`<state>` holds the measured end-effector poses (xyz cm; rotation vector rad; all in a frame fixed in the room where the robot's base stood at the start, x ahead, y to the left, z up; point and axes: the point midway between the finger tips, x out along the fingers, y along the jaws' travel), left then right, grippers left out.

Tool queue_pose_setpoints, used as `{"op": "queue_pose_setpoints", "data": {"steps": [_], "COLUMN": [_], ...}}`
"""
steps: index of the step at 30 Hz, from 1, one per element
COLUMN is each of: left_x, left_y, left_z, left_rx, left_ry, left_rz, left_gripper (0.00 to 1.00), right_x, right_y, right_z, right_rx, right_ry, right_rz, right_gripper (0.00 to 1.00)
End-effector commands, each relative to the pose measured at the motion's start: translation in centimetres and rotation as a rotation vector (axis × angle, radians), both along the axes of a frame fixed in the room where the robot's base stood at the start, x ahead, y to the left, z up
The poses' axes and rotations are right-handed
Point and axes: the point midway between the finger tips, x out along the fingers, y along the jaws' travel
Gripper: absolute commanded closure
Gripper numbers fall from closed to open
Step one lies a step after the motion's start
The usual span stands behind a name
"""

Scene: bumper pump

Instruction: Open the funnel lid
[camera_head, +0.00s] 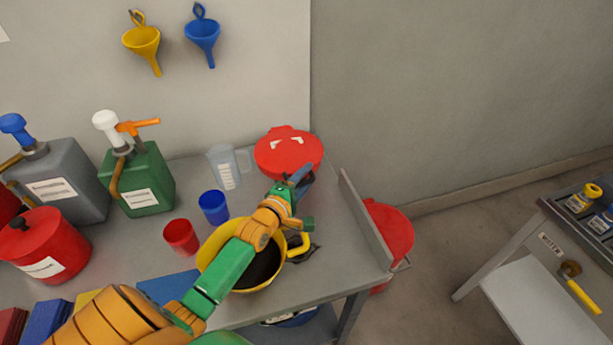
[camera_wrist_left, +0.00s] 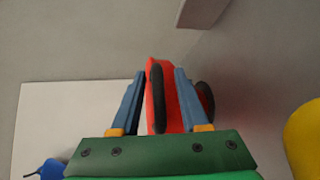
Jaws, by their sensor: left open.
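A round red lid (camera_head: 285,148) with pale marks shows behind the yellow funnel (camera_head: 212,250) in the head view. The funnel is a wide yellow vessel with a handle, and its dark inside is exposed. My left gripper (camera_head: 300,178) is open at the lid's lower right edge, and my left arm crosses over the funnel. In the left wrist view, the red lid (camera_wrist_left: 172,95) appears nearly edge-on between the blue fingers, with dark parts on it. I cannot tell whether either finger touches it. My right gripper is not in view.
A clear measuring jug (camera_head: 224,168), a blue cup (camera_head: 213,207) and a red cup (camera_head: 181,238) stand left of the funnel. Green (camera_head: 150,180) and grey (camera_head: 62,185) pump canisters stand further left. An upright grey panel (camera_head: 362,218) edges the table's right side.

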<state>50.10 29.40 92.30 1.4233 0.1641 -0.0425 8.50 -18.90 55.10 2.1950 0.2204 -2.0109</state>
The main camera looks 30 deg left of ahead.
Motion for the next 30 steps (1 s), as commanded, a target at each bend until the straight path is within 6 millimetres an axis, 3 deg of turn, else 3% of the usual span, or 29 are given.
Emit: {"op": "queue_pose_setpoints", "data": {"steps": [9,14,15,30], "left_x": [0.45,0.43,0.42,0.31], "left_y": [0.03,0.02,0.01,-0.06], "left_z": [-0.06,-0.09,-0.13,-0.57], "left_rx": [0.001,0.0,0.0,-0.002], "left_ry": [0.001,0.002,0.003,0.015], "left_rz": [0.0,0.0,0.0,-0.001], "left_gripper": [0.55,0.96,1.0,1.0], "right_x": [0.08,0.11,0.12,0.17], "right_y": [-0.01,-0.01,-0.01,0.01], "right_z": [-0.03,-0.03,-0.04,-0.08], "right_rx": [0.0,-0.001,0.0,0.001], "right_ry": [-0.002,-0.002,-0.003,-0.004], "right_rz": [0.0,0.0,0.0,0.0], "right_gripper": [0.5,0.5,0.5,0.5]}}
